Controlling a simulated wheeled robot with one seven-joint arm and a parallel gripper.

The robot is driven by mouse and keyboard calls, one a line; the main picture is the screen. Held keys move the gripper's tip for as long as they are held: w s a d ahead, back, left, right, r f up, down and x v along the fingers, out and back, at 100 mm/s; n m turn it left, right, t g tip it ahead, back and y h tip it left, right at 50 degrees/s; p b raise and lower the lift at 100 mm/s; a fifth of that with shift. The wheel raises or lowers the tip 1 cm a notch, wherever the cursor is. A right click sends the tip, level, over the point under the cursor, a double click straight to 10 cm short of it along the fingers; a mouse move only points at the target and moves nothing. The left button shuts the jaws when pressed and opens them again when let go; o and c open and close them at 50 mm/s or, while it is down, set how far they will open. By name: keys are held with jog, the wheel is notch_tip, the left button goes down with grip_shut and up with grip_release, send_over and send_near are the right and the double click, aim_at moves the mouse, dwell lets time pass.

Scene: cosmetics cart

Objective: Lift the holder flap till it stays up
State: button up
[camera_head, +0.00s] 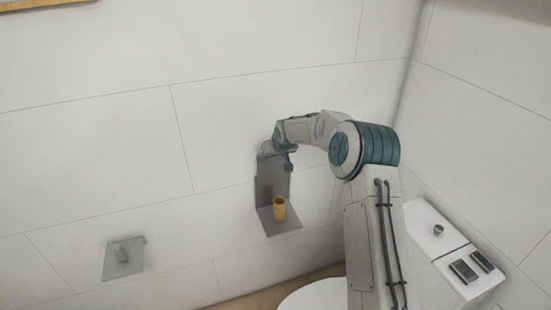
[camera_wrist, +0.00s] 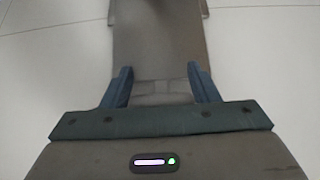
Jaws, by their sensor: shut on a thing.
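The holder on the wall is a grey metal piece with a flat upright panel, which I take for the flap (camera_head: 270,180), and a ledge (camera_head: 283,228) jutting out below. A tan cylinder (camera_head: 279,208) stands on the ledge. My gripper (camera_wrist: 160,82) is at the top end of the upright panel, shut on the grey flap. In the wrist view the flap (camera_wrist: 158,40) runs away from between the two blue fingers. My wrist partly hides the flap's top edge in the head view, and the exact grip contact is hard to see.
A grey wall plate with a short rod (camera_head: 122,254) is at the lower left. A white toilet (camera_head: 315,296) shows at the bottom, beside my arm. A white unit with dark buttons (camera_head: 463,270) is at the right.

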jog(key=shift+w+a+r, duration=0.1)
jog(key=shift+w+r, duration=0.1)
jog(key=shift+r, duration=0.1)
jog(key=o, duration=1.4)
jog(key=shift+s, duration=0.1)
jog(key=shift+f, duration=0.15)
jog(key=shift+f, duration=0.1)
jog(key=shift+s, duration=0.1)
jog(key=b+v, duration=0.3)
jog(key=v, duration=1.1)
